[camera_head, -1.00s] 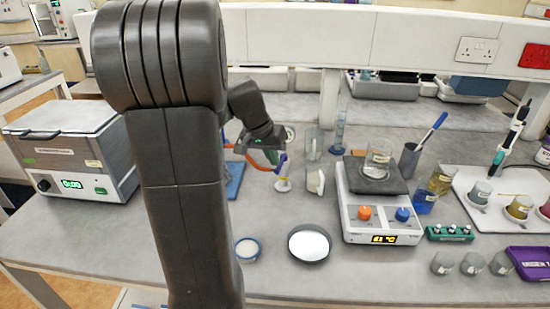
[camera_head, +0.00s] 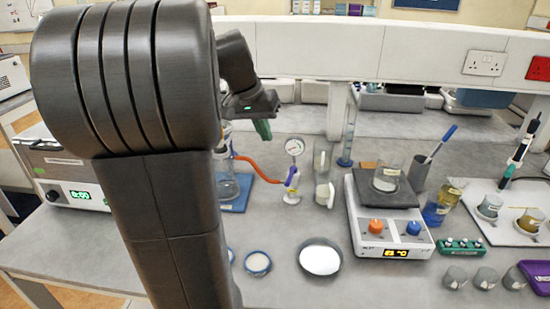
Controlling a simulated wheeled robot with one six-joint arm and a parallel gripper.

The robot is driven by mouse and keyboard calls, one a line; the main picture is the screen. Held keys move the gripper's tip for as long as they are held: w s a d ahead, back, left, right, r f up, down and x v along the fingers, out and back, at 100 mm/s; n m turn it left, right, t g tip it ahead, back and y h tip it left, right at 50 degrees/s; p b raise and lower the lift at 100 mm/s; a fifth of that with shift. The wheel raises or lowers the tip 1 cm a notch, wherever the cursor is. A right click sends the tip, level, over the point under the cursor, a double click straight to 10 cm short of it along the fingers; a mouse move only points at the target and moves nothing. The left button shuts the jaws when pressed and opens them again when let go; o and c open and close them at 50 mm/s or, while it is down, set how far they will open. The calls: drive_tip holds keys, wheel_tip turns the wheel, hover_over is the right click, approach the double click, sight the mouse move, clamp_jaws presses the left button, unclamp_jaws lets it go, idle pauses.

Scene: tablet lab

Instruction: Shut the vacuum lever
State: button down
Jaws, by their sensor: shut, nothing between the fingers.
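The vacuum lever (camera_head: 292,176) is a small purple handle on a white valve body (camera_head: 291,197). It stands up at a slight tilt, below a round white gauge (camera_head: 295,146). An orange hose (camera_head: 262,169) runs from the valve to a glass flask (camera_head: 227,182) on a blue base (camera_head: 238,196), partly hidden by my arm. My gripper (camera_head: 263,130) has green fingertips pointing down. It is shut and empty, above and left of the gauge in the picture, apart from the lever.
A clear glass vessel (camera_head: 322,165) stands just right of the valve, and a hotplate (camera_head: 383,231) with a beaker is further right. A dish of white powder (camera_head: 320,259) and a small blue-rimmed dish (camera_head: 258,263) lie in front. Bare bench lies between valve and dishes.

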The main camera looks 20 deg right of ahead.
drive_tip(key=shift+s+f+n+b, duration=0.1)
drive_tip(key=shift+f+n+b, duration=0.2)
drive_tip(key=shift+b, duration=0.1)
approach(290, 177)
drive_tip(key=a+x, duration=0.1)
drive_tip(key=x, duration=0.4)
drive_tip(key=shift+p+x, duration=0.3)
drive_tip(key=shift+x, duration=0.55)
